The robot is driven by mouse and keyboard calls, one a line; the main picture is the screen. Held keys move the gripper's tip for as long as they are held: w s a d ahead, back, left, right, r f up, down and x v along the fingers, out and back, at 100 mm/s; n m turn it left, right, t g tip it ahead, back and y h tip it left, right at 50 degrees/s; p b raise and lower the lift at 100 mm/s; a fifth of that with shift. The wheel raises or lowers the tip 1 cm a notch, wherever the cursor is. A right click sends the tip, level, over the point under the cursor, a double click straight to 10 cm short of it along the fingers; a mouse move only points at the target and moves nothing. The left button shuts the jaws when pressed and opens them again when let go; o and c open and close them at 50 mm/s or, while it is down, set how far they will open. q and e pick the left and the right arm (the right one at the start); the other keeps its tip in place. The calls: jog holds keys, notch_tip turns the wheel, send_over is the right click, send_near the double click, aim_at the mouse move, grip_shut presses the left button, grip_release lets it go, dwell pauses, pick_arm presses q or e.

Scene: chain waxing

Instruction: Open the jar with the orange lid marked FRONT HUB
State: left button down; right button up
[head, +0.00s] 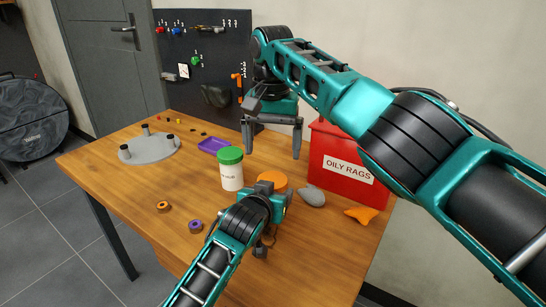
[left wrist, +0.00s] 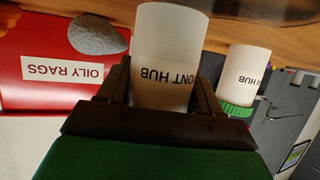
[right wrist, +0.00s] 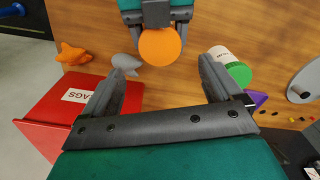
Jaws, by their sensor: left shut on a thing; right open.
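The jar marked FRONT HUB (left wrist: 163,50) is white and appears upside down in the left wrist view, its label readable. Its orange lid (head: 273,180) shows in the head view, and from above in the right wrist view (right wrist: 160,47). My left gripper (left wrist: 160,85) is shut on the jar's body, a finger on each side. In the head view my left wrist hides most of the jar. My right gripper (head: 272,152) is open and empty, pointing down above the orange lid, apart from it. Its fingers (right wrist: 155,80) are spread wider than the lid.
A white jar with a green lid (head: 231,168) stands left of the orange-lidded jar. A red OILY RAGS bin (head: 340,160), a grey lump (head: 311,196) and an orange rag-like piece (head: 361,215) are to the right. A purple tray (head: 214,145) and grey disc stand (head: 147,149) lie left.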

aim_at(272, 179)
jog(key=shift+f, duration=3.9)
jog(key=shift+c, duration=0.3)
jog(key=c, duration=0.9)
jog(key=o, duration=1)
jog(key=shift+o, duration=0.2)
jog(key=shift+r, duration=0.1)
jog(key=shift+r, duration=2.2)
pick_arm(q)
jog(key=shift+c, duration=0.6)
grip_release()
